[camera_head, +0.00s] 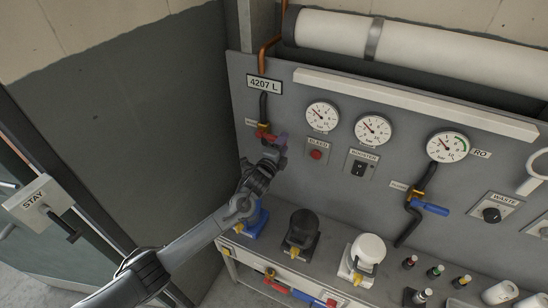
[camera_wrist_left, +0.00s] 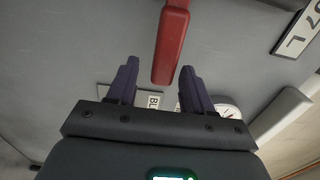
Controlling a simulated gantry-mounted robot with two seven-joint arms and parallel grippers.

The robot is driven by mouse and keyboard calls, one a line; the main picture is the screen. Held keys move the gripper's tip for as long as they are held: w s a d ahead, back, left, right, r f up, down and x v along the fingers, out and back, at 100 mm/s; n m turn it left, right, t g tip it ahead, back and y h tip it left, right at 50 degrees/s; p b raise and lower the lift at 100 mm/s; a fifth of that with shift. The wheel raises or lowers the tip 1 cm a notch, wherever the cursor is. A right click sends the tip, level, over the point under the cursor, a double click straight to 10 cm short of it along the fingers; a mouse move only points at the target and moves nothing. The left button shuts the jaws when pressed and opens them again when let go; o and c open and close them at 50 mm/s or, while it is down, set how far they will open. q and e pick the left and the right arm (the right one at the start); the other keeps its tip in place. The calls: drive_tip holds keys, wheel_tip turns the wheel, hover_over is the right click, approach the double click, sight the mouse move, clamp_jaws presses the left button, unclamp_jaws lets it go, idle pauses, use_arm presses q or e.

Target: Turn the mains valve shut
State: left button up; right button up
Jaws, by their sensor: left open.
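The valve with a red lever (camera_head: 264,135), which I take to be the mains valve, sits on a pipe at the left of the grey panel. A small label (camera_head: 251,123) beside it is too small to read. In the left wrist view the red lever (camera_wrist_left: 171,45) hangs down from the top edge, and its free end lies between my fingers. My left gripper (camera_head: 279,142) is open at the lever, partly hiding it in the head view. In the wrist view the left gripper (camera_wrist_left: 159,67) shows gaps on both sides of the lever. My right gripper is not in view.
A second valve with a blue lever (camera_head: 430,208) is further right. Gauges (camera_head: 373,130), a red button (camera_head: 316,155) and a black switch (camera_head: 359,168) are right of my gripper. A black-capped unit (camera_head: 302,228) and a white one (camera_head: 367,252) stand on the bench below.

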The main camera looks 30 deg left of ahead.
use_arm(q)
drive_tip(key=s+d, duration=0.1)
drive_tip(key=s, duration=0.8)
drive_tip(key=shift+s+d+b, duration=0.15)
drive_tip(key=shift+d+b, duration=0.05)
drive_tip(key=shift+b, duration=0.1)
drive_tip(key=s+d+f+n+g+h, duration=0.1)
drive_tip(key=s+d+f+n+g, duration=0.1)
drive_tip(key=s+d+f, duration=0.35)
drive_tip(key=s+d+f+n+g, duration=0.1)
drive_tip(key=s+d+f+g, duration=0.1)
drive_tip(key=s+f, duration=0.5)
drive_tip(key=s+d+f+n+g+h, duration=0.1)
drive_tip(key=s+d+f+n+g, duration=0.15)
drive_tip(key=s+f, duration=0.4)
drive_tip(key=s+d+r+n+g+h, duration=0.1)
drive_tip(key=s+d+r+n+g, duration=0.2)
drive_tip(key=s, duration=0.6)
drive_tip(key=s+r+n+g, duration=0.3)
drive_tip(key=s+n+g, duration=0.15)
drive_tip(key=s, duration=0.35)
wheel_tip(320, 180, up, 15)
drive_tip(key=s+n+p, duration=0.1)
drive_tip(key=p, duration=1.4)
drive_tip(key=shift+p, duration=0.35)
